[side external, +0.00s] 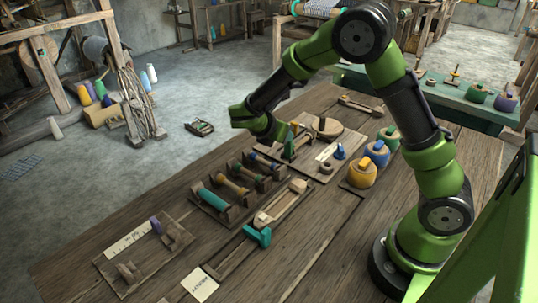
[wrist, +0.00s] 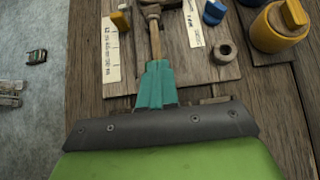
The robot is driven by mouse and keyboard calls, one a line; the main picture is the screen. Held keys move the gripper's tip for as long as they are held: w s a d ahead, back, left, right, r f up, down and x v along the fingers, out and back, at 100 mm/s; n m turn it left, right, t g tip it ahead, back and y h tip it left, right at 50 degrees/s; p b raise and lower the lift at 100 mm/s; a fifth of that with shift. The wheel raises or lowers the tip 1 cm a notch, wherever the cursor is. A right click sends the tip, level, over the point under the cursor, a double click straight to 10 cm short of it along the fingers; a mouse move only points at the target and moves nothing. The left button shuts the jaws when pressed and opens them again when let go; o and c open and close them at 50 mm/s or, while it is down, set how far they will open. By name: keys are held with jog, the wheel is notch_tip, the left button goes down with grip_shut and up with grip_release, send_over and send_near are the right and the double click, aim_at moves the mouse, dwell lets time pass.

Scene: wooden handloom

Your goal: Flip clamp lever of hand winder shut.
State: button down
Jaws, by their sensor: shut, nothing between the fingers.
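The hand winder board (side external: 312,178) lies on the wooden table beyond the row of spools in the side external view. My gripper (side external: 272,132) is shut and empty, low beside the board's left side.
A yellow spool (side external: 361,173) and other spools stand right of the board. A blue knob (side external: 340,151) and a wooden ring (wrist: 225,53) sit on it. A spool rack (side external: 228,205) and a shuttle tray (side external: 232,262) are nearer. The floor (side external: 215,160) lies beyond the table's left edge.

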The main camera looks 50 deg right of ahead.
jog(key=shift+r, duration=0.4)
jog(key=shift+a, duration=0.1)
jog(key=a+f+v, duration=0.1)
jog(key=f+v, duration=0.1)
jog(key=v, duration=1)
jog(key=shift+a+r, duration=0.25)
jog(key=shift+a, duration=0.35)
